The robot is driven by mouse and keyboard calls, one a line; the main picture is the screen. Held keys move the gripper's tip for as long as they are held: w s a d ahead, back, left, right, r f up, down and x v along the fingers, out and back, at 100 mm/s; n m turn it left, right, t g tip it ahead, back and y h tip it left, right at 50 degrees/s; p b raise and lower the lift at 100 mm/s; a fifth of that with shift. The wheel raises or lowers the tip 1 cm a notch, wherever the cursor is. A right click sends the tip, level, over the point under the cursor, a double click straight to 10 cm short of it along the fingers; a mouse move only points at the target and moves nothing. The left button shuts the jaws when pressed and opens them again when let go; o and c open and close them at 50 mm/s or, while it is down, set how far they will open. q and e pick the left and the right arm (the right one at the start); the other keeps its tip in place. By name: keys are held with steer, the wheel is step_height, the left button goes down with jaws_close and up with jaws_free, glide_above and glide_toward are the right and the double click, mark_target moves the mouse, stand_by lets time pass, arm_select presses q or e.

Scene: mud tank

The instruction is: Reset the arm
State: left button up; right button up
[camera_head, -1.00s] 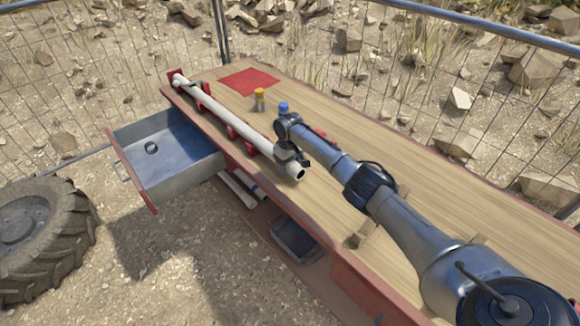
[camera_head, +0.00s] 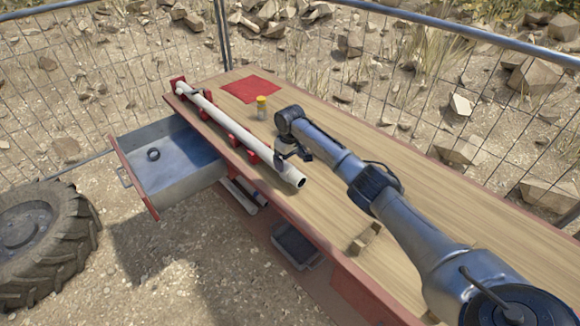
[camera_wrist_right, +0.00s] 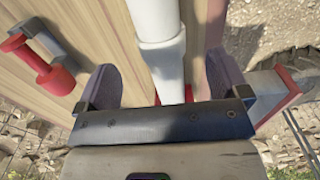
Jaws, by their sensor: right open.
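My right arm reaches over the wooden bench from the lower right. Its gripper (camera_head: 290,153) points down near the near end of a long white pipe (camera_head: 225,118). The pipe lies in red holders (camera_head: 235,139) along the bench's left edge. In the right wrist view the open fingers (camera_wrist_right: 162,82) stand apart on either side of the pipe (camera_wrist_right: 160,45), with gaps on both sides. I see no grip on it. My left gripper is not in view.
A yellow-capped bottle (camera_head: 262,109) and a red mat (camera_head: 250,89) are at the bench's far end. An open drawer (camera_head: 175,172) holding a dark ring (camera_head: 153,154) juts out left. A tyre (camera_head: 45,240) and wire fence surround the bench. The bench's right side is mostly clear.

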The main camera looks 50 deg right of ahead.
step_height(320, 180, up, 8)
steer(key=p, duration=0.1)
steer(key=shift+f, duration=0.1)
